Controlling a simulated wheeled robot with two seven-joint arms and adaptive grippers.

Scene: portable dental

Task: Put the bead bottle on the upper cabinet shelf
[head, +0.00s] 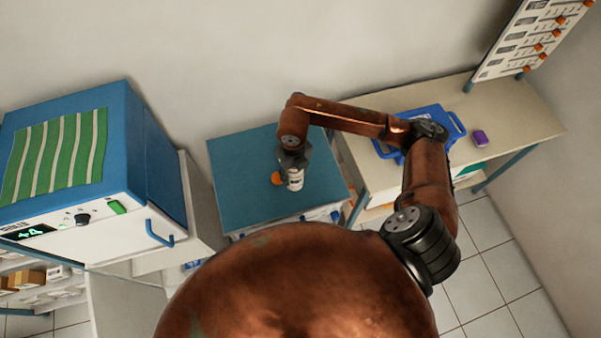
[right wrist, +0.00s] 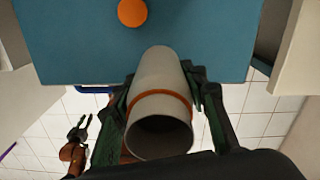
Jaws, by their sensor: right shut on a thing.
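The bead bottle (head: 295,183), a pale cylinder, is held in my right gripper (head: 292,160) over the blue-topped cabinet (head: 232,160). In the right wrist view the bottle (right wrist: 158,90) lies between both fingers, with an orange band and a dark round end toward the camera. My right gripper (right wrist: 165,105) is shut on it. My left gripper (right wrist: 80,130) shows small and low at the left of the right wrist view, its fingers apart and empty; it is not in the head view. I cannot make out which surface is the upper cabinet shelf.
A round orange thing (head: 277,178) is on the blue top beside the bottle. A blue-and-white cooler-like box (head: 160,165) with a striped cloth stands left. A table (head: 520,125) at right bears a blue tray (head: 398,116) and a purple block (head: 480,138).

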